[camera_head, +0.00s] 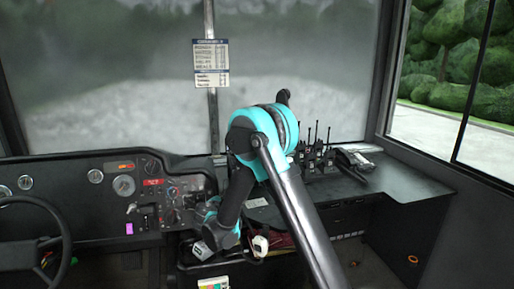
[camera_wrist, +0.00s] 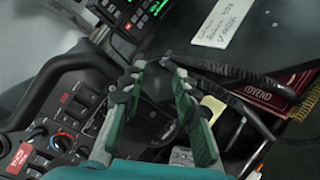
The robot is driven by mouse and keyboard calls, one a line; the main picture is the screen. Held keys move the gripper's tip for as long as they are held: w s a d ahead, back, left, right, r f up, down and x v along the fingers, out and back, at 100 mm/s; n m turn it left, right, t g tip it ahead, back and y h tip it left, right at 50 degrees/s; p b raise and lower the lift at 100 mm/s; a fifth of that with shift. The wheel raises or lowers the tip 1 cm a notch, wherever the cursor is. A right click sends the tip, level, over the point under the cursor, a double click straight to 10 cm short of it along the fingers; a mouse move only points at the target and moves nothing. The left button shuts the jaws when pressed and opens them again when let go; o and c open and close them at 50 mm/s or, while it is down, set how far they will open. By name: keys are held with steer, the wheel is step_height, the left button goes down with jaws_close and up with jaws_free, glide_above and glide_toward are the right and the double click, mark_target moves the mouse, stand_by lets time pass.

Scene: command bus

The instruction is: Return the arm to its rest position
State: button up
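My arm (camera_head: 297,215) rises from the bottom of the head view to a high teal elbow, then bends down toward the dashboard. Its wrist (camera_head: 220,232) is low in front of the right part of the dashboard; the fingers are hard to make out there. Dark panel surface and cables lie behind the fingers.
The dashboard (camera_head: 75,178) and steering wheel (camera_head: 62,240) are at left. Several handheld radios (camera_head: 318,155) and a desk phone (camera_head: 355,158) stand on the dark counter (camera_head: 400,182) right of my arm. A dark red booklet (camera_wrist: 262,100) lies near the gripper.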

steer(key=s+d+m+g, duration=0.1)
steer(key=d+m, duration=0.1)
steer(key=d, duration=0.2)
steer(key=s+d+r+m+g, duration=0.1)
steer(key=d+m, duration=0.1)
steer(key=d, duration=0.3)
steer(key=s+d+r+m+g+h, duration=0.1)
steer(key=d, duration=0.3)
steer(key=shift+s+d+m, duration=0.2)
steer(key=shift+d+m, duration=0.1)
steer(key=shift+m, duration=0.1)
steer(key=s+d+m+g, duration=0.3)
steer(key=s+d+m, duration=0.4)
steer(key=s+d, duration=0.4)
steer(key=s+d+f+m+g+y, duration=0.1)
steer(key=s+d+m, duration=0.3)
steer(key=s, duration=0.6)
steer(key=s+d+f+m+g+y, duration=0.2)
steer(key=s+m, duration=0.4)
steer(key=s, duration=0.4)
steer(key=shift+s+d+f+m+y, duration=0.2)
steer(key=shift+d+f+m+y, duration=0.15)
steer(key=shift+d+f, duration=0.4)
steer(key=shift+r, duration=0.15)
